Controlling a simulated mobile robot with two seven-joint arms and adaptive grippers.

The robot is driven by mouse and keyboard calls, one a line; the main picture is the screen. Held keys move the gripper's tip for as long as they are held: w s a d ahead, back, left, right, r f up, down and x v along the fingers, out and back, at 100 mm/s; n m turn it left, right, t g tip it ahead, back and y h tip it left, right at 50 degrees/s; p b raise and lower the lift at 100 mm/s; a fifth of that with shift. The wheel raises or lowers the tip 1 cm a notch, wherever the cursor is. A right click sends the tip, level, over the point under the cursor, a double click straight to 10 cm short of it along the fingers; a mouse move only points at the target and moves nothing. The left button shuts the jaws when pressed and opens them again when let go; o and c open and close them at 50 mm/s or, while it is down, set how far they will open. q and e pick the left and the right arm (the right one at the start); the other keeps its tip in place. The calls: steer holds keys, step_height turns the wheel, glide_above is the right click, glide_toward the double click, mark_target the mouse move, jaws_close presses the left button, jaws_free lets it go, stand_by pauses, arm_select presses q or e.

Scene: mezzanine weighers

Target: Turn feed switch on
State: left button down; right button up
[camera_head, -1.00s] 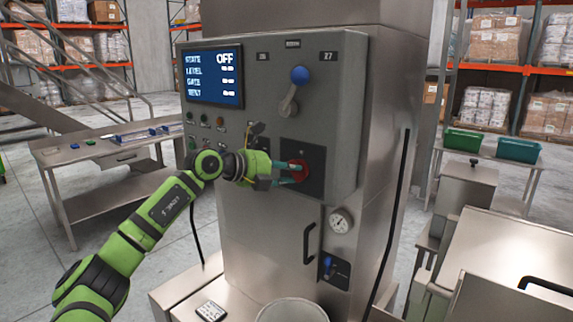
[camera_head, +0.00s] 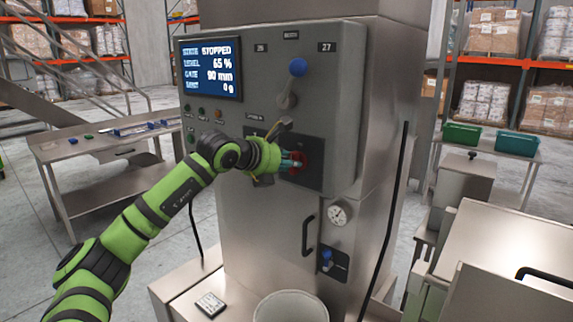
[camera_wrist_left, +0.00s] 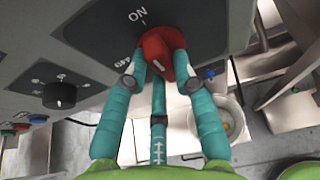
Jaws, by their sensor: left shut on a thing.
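The red rotary switch (camera_head: 299,161) sits on a dark plate (camera_head: 309,179) on the front of the grey control box (camera_head: 340,110). In the left wrist view the red switch (camera_wrist_left: 158,48) is below the word ON, with OFF to its lower left. My left gripper (camera_head: 291,162) has its teal fingers closed around the switch; they also show in the left wrist view (camera_wrist_left: 157,68). The fingers hide part of the switch, and its exact pointing is hard to tell. The display (camera_head: 211,70) reads STOPPED, 65 %, 90 mm and 0 g. My right gripper is out of view.
A blue-balled lever (camera_head: 297,68) stands above the switch. A black knob (camera_wrist_left: 59,94) and several small buttons are left of it. A steel table (camera_head: 90,150) stands left.

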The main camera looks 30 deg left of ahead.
arm_select(q)
steer(key=shift+d+f, duration=0.1)
steer(key=shift+f, duration=0.15)
steer(key=c, duration=1.1)
jaws_free()
steer(key=shift+o, duration=0.6)
steer(key=shift+r, duration=0.1)
steer(key=d+v, duration=0.1)
steer(key=v, duration=1.1)
steer(key=shift+a, duration=0.4)
steer(key=shift+r, duration=0.1)
